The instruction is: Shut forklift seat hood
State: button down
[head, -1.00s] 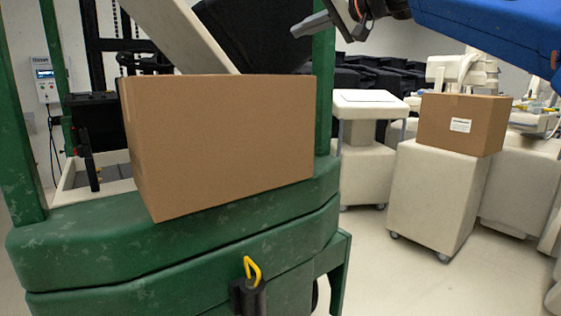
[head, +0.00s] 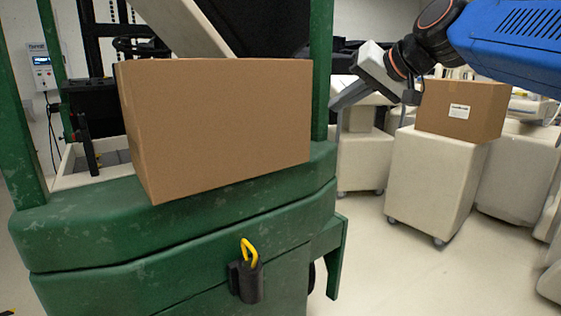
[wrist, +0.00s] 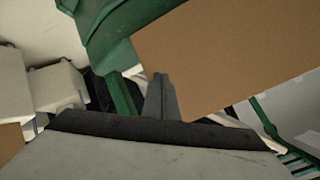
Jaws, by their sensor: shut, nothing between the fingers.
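The forklift is green, and its seat hood (head: 188,26) is a beige panel tilted up steeply behind a cardboard box. A black seat (head: 262,28) is on the hood's right side. The box hides the lower part of both, and the frame top cuts them off. My gripper (head: 337,104) is shut and empty, to the right of the seat and the right green post, apart from the hood. In the wrist view its fingers (wrist: 160,96) are together, beside the box edge.
The cardboard box (head: 220,130) stands on the green rear body (head: 90,225) of the forklift; it also shows in the wrist view (wrist: 225,55). Green posts (head: 321,70) rise on both sides. Covered carts (head: 435,185) stand at right, one bearing another box (head: 462,109). Floor between is clear.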

jog(key=s+d+f+g+h, duration=0.1)
jog(key=s+d+f+h, duration=0.1)
jog(key=s+d+f, duration=0.3)
jog(key=s+d+f+g+h, duration=0.2)
jog(key=s+d+f, duration=0.3)
jog(key=s+f, duration=0.7)
jog(key=s+d+f+g+h, duration=0.1)
jog(key=s+d+f, duration=0.4)
jog(key=f, duration=1.6)
jog(key=s+h, duration=0.1)
jog(key=s, duration=0.3)
jog(key=shift+s+d+f+g+h, duration=0.15)
jog(key=shift+s+f+g+h, duration=0.15)
jog(key=shift+s+h, duration=0.1)
